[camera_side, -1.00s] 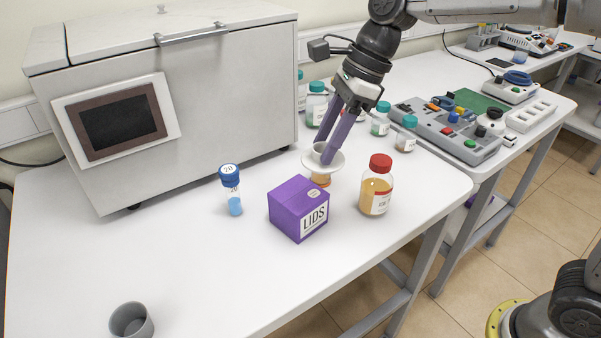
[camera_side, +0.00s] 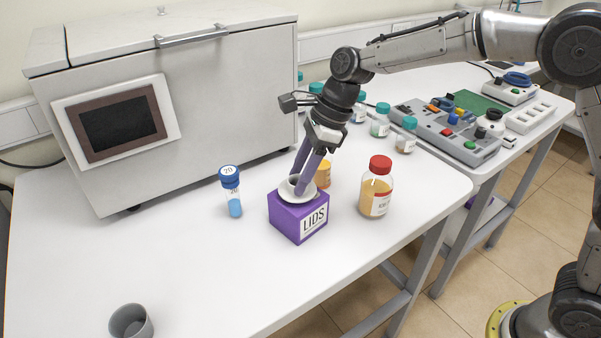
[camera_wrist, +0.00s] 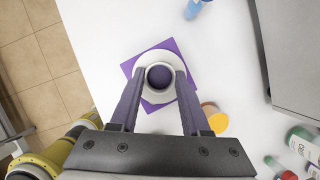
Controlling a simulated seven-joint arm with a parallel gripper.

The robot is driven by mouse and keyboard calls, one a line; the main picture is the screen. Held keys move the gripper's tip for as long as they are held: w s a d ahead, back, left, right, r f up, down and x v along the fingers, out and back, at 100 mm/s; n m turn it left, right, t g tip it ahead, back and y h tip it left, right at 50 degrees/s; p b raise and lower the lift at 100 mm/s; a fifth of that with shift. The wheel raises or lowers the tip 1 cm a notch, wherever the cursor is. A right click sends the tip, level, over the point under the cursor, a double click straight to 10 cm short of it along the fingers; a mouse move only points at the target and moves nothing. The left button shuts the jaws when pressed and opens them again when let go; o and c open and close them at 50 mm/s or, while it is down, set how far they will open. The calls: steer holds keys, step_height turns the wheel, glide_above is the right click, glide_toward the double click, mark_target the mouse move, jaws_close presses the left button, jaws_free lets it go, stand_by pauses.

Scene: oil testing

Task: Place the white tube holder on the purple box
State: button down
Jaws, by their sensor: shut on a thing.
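The white tube holder (camera_side: 287,193) is a round flanged ring. It sits over the top of the purple box (camera_side: 300,221), which is labelled LIDS; whether it touches the box is hard to tell. My gripper (camera_side: 299,190) reaches down from the upper right, shut on the holder. In the wrist view the holder (camera_wrist: 159,96) lies between my two fingers (camera_wrist: 160,90), roughly centred over the purple box (camera_wrist: 130,66), whose corners show around it.
A blue-capped tube (camera_side: 231,190) stands left of the box. A red-capped bottle (camera_side: 376,187) stands to the right, and an orange jar (camera_side: 323,175) is close behind. A grey cup (camera_side: 131,322) is at the front left.

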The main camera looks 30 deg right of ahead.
steer(key=shift+f, duration=0.1)
steer(key=shift+c, duration=1.8)
jaws_free()
steer(key=v, duration=1.2)
steer(key=shift+s+d, duration=0.1)
steer(key=shift+s, duration=0.05)
steer(key=s+d+f+n+t+h, duration=0.1)
steer(key=s+d+f+n, duration=0.1)
steer(key=s+d+n, duration=0.2)
steer(key=s+d+f+n+t+h, duration=0.1)
steer(key=s+d+n, duration=0.4)
steer(key=s+n, duration=0.6)
steer(key=s+d+f+n+t+h, duration=0.2)
steer(key=s+d+n, duration=0.3)
steer(key=s, duration=0.7)
steer(key=shift+s+d+f+n, duration=0.15)
steer(key=shift+s+f+n, duration=0.15)
steer(key=shift+n, duration=0.9)
